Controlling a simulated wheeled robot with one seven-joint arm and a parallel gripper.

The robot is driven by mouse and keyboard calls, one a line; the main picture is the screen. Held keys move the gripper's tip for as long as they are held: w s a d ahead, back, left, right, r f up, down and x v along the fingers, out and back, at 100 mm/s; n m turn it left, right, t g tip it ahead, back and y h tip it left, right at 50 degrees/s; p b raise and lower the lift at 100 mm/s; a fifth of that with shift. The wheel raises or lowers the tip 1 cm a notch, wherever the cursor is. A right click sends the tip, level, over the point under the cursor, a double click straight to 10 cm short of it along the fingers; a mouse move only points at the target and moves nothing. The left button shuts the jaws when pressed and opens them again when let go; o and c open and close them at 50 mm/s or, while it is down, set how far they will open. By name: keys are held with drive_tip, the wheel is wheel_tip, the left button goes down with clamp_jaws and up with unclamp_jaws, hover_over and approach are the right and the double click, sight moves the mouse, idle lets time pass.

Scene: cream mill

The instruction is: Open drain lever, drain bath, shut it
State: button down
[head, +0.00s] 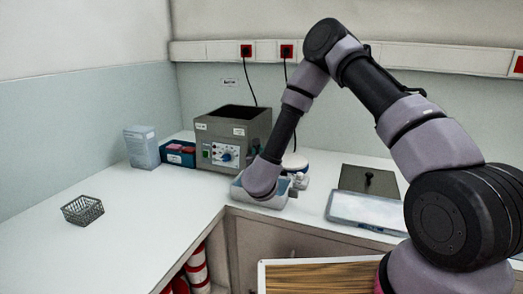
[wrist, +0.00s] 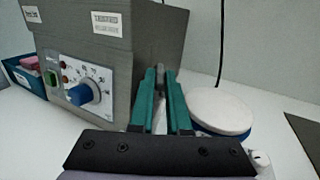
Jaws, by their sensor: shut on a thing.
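The bath is a grey box (head: 228,126) with a control panel, standing at the back of the counter; its side also shows in the wrist view (wrist: 160,35). My gripper (wrist: 160,74) has its green fingers close together beside the bath's right side. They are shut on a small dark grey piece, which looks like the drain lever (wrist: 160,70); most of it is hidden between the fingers. A pale blue-grey tray (head: 279,202) stands under my wrist in front of the bath. The water level inside the bath cannot be seen.
A blue bin (head: 178,158) and a clear container (head: 141,150) stand left of the bath. A white-topped round device (wrist: 218,110) is close on the right of my gripper. A wire basket (head: 82,210) sits at left. The left counter is mostly clear.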

drive_tip(key=shift+w+a+m+g+h, duration=0.1)
drive_tip(key=shift+a+m+h, duration=0.2)
drive_tip(key=shift+m+h, duration=0.4)
drive_tip(key=shift+s+a+m+g+h, duration=0.1)
drive_tip(key=shift+a+m+h, duration=0.25)
drive_tip(key=shift+h, duration=0.6)
drive_tip(key=shift+w+a+m+g+h, duration=0.1)
drive_tip(key=shift+a+m+h, duration=0.15)
drive_tip(key=shift+m+h, duration=0.45)
drive_tip(key=shift+h, duration=0.35)
drive_tip(key=c, duration=0.9)
unclamp_jaws()
drive_tip(key=shift+n, duration=0.25)
